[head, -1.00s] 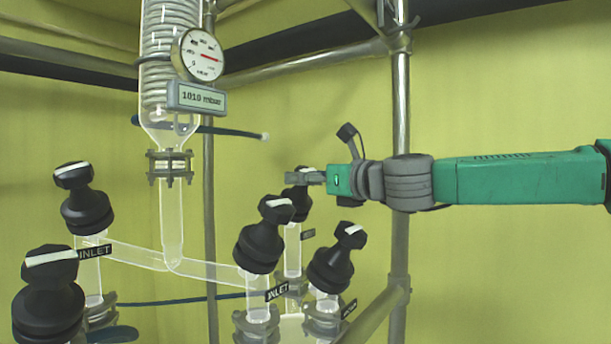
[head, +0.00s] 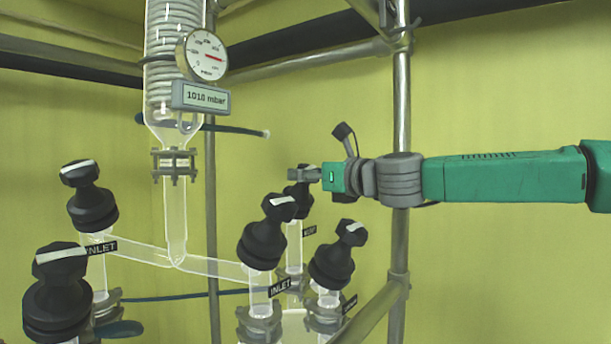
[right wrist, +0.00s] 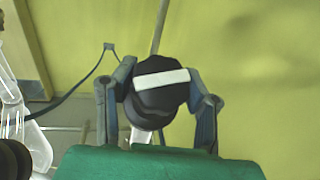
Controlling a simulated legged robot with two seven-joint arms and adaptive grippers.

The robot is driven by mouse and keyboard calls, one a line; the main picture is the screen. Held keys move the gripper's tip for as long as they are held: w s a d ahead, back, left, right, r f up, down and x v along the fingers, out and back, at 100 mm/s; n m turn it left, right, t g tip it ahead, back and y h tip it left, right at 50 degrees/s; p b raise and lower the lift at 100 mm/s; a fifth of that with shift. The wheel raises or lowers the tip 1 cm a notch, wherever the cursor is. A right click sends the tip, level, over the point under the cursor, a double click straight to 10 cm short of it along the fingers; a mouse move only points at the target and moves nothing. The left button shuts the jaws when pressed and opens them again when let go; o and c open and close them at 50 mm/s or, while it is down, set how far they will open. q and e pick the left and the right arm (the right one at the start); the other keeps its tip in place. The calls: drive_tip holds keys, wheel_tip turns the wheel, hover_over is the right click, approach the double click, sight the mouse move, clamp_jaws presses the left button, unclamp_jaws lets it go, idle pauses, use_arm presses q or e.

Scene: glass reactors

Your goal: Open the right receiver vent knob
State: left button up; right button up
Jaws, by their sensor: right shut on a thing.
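The right receiver vent knob (head: 298,204) is black with a white bar and tops a glass stem at the back of the right cluster. A small dark label (head: 309,231), too small to read surely, sits on its stem. My right gripper (head: 304,174) reaches in from the right and is shut on the knob's top, partly hiding it. In the right wrist view the knob (right wrist: 158,100) is between the two fingers, its white bar lying nearly crosswise with the right end slightly higher. My left gripper is not in view.
Close in front stand the right INLET knob (head: 266,235) and another black knob (head: 332,258). Two more knobs (head: 91,205) (head: 58,290) stand at left. A gauge (head: 203,56) and a 1010 mbar display (head: 201,97) hang on the glass column. A metal post (head: 400,150) rises behind my arm.

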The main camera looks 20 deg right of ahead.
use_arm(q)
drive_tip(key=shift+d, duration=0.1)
use_arm(e)
drive_tip(key=shift+w+d+r, duration=0.1)
drive_tip(key=shift+d, duration=0.1)
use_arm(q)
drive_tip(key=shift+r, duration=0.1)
use_arm(e)
drive_tip(key=shift+n+g+y, duration=0.5)
drive_tip(key=shift+n+y, duration=0.3)
use_arm(q)
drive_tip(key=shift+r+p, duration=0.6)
drive_tip(key=shift+p, duration=0.15)
use_arm(e)
drive_tip(key=n+g+y, duration=0.1)
drive_tip(key=n, duration=0.1)
drive_tip(key=shift+r+n+g+y, duration=0.15)
drive_tip(key=shift+n+g+y, duration=0.15)
drive_tip(key=shift+y, duration=0.1)
drive_tip(key=shift+n+g+y+p, duration=0.5)
drive_tip(key=shift+n+g+p, duration=0.1)
drive_tip(key=shift+n, duration=0.2)
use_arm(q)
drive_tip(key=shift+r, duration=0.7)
use_arm(e)
drive_tip(key=shift+a+n, duration=0.1)
drive_tip(key=shift+n, duration=0.2)
